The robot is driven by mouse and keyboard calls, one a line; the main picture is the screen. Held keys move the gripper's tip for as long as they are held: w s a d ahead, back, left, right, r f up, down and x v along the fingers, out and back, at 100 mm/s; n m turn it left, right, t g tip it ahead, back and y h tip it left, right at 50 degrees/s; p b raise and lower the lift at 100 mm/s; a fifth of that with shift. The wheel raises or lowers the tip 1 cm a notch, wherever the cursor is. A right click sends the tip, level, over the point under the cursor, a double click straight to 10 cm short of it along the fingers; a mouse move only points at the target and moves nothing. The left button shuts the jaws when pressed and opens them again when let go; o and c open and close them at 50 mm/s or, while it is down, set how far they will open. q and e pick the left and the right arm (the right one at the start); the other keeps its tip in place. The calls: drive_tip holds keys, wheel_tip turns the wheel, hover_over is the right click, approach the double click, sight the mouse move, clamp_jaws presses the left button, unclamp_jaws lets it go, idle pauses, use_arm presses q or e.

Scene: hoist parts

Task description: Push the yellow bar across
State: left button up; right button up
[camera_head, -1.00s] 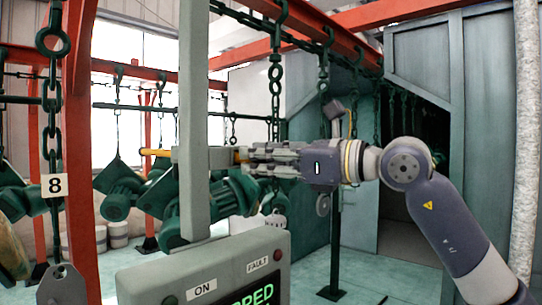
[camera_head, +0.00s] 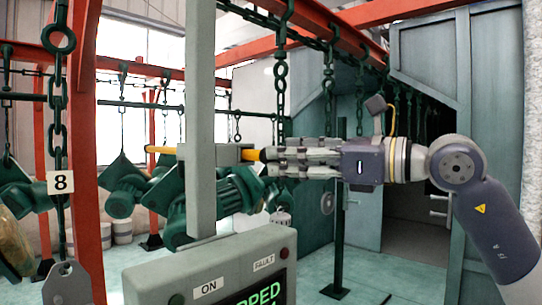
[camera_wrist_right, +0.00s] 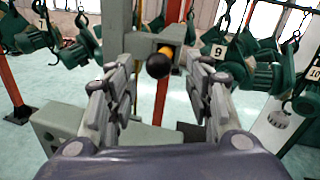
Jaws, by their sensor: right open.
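The yellow bar (camera_head: 164,150) lies level through a grey bracket (camera_head: 228,155) on an upright grey post (camera_head: 201,90). It sticks out on both sides of the bracket. Its near end has a round black knob, seen end-on in the right wrist view (camera_wrist_right: 159,66). My right gripper (camera_head: 270,157) is to the right of the bar, in line with it and pointing left. In the right wrist view its open fingers (camera_wrist_right: 155,80) stand either side of the knob, with nothing gripped. Whether the fingertips reach past the knob is hard to tell. My left gripper is not in view.
A grey control box (camera_head: 215,275) with ON and FAULT labels stands below the bar. Green hoist parts (camera_head: 236,192) hang behind the post. Chains (camera_head: 280,85) with hooks hang from a red overhead beam (camera_head: 330,25). A red column (camera_head: 86,160) stands at left.

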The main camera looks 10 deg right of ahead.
drive_tip(key=v, duration=0.6)
drive_tip(key=shift+s+d, duration=0.25)
drive_tip(key=shift+a, duration=0.1)
